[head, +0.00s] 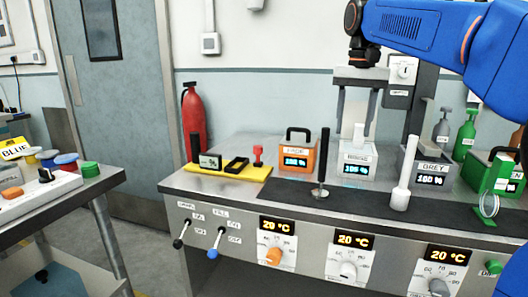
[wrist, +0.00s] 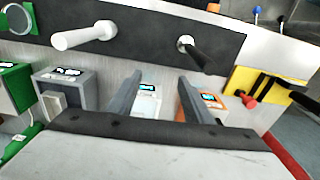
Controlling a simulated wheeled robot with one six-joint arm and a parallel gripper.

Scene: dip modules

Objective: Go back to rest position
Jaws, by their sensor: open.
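My gripper (head: 355,118) is open, pointing down over the back of the bench, close to the white module (head: 359,161). In the wrist view my gripper (wrist: 156,82) shows its two dark fingers apart. The white module (wrist: 147,102) shows between them, and nothing is visibly held. I cannot tell the exact gap between the fingertips and the white module's handle. My blue arm reaches in from the upper right of the head view.
An orange module (head: 298,157) stands left of the white one; a grey module (head: 429,175) and a green module (head: 503,172) stand right. A black rod (head: 324,158) and a white rod (head: 404,175) stand upright in front. A yellow tray (head: 226,172) lies at the bench's left.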

